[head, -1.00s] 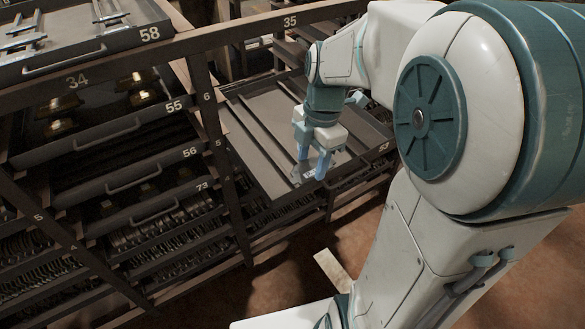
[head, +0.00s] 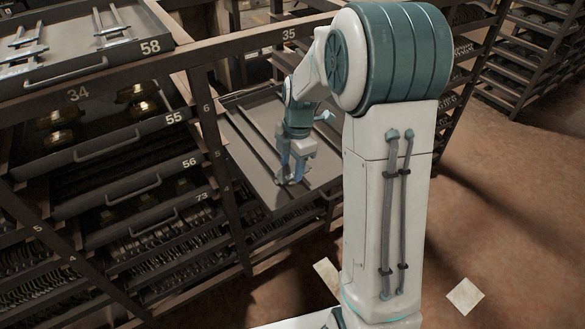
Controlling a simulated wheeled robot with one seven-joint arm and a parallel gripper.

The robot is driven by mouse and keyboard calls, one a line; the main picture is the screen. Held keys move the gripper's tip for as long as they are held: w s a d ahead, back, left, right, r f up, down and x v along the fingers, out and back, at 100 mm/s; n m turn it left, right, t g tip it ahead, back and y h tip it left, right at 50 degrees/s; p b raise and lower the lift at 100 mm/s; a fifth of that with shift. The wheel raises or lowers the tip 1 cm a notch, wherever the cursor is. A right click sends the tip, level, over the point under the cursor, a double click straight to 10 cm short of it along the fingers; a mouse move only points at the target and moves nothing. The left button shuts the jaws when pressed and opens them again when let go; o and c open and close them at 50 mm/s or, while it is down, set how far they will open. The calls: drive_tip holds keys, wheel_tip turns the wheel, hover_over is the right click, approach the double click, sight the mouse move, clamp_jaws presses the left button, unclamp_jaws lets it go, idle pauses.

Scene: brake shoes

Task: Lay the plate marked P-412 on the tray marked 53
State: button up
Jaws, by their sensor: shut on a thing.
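The tray marked 53 (head: 242,145) is a grey pulled-out tray with raised dark strips, in the middle of the head view. Its number is hidden behind my arm now. My gripper (head: 291,179) points down over the front right part of this tray, shut on a small thin plate (head: 289,182) at its fingertips. The plate is too small and blurred to read P-412 on it. I cannot tell whether it touches the tray or hangs just above it.
Rack posts and the beam marked 35 (head: 238,32) frame the tray. Tray 58 (head: 95,62) and drawers 55 (head: 120,140), 56 (head: 130,181) and 73 (head: 150,214) are at left. Two pale flat pieces (head: 465,296) lie on the floor. Floor at right is open.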

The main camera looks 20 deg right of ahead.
drive_tip(key=shift+f, duration=0.85)
drive_tip(key=shift+f, duration=0.2)
drive_tip(key=o, duration=1.1)
drive_tip(key=shift+r, duration=0.15)
wheel_tip(320, 180, up, 11)
drive_tip(key=d, duration=0.1)
drive_tip(key=s+m+t, duration=0.1)
drive_tip(key=s+m, duration=0.6)
drive_tip(key=s+r+m+t+h, duration=0.1)
drive_tip(key=s+m, duration=0.5)
drive_tip(key=m, duration=0.1)
drive_tip(key=s+a+m+t, duration=0.1)
drive_tip(key=s+m, duration=0.6)
drive_tip(key=m, duration=0.1)
drive_tip(key=shift+s+r+p, duration=0.3)
